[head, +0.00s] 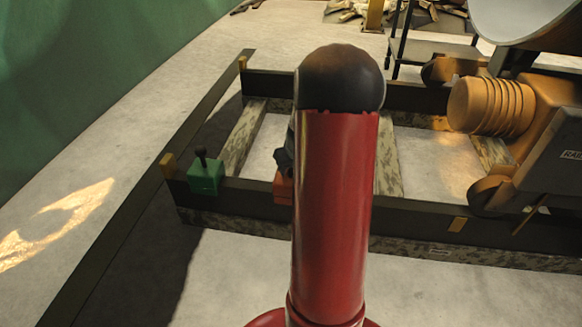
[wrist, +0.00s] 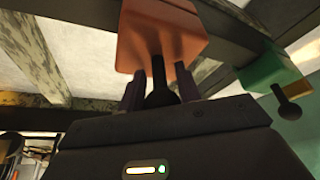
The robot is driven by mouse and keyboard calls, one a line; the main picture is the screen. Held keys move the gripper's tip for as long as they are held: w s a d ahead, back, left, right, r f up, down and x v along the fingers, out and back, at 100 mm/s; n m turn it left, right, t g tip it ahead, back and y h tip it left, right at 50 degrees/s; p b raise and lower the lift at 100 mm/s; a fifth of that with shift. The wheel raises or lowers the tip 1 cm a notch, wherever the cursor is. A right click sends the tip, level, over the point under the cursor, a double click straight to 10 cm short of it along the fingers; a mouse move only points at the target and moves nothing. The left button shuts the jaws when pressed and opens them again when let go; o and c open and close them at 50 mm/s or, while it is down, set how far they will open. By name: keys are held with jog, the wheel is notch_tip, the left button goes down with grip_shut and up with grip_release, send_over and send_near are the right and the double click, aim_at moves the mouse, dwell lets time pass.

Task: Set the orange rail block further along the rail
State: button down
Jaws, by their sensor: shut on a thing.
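The orange rail block (wrist: 160,30) is at the top middle of the wrist view, on the dark rail. Its black knob (wrist: 158,90) points toward my gripper (wrist: 158,92), whose two fingers are closed around the knob. In the head view only a sliver of the orange block (head: 283,187) shows on the near rail (head: 390,215); my red arm hides the rest. Part of my gripper (head: 284,155) shows just above the block, left of the arm.
A green block (head: 205,177) with a black knob sits on the same rail, left of the orange block; it also shows in the wrist view (wrist: 272,80). A yellow machine (head: 490,105) stands on the rails at the right. A green wall (head: 80,80) is at left.

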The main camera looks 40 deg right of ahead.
jog(key=shift+r, duration=0.1)
jog(key=c, duration=0.9)
grip_release()
jog(key=shift+c, duration=0.2)
jog(key=shift+o, duration=0.2)
jog(key=p+v, duration=0.1)
jog(key=v, duration=0.6)
jog(key=shift+r+p, duration=0.3)
jog(key=shift+s+a, duration=0.1)
jog(key=shift+s, duration=0.05)
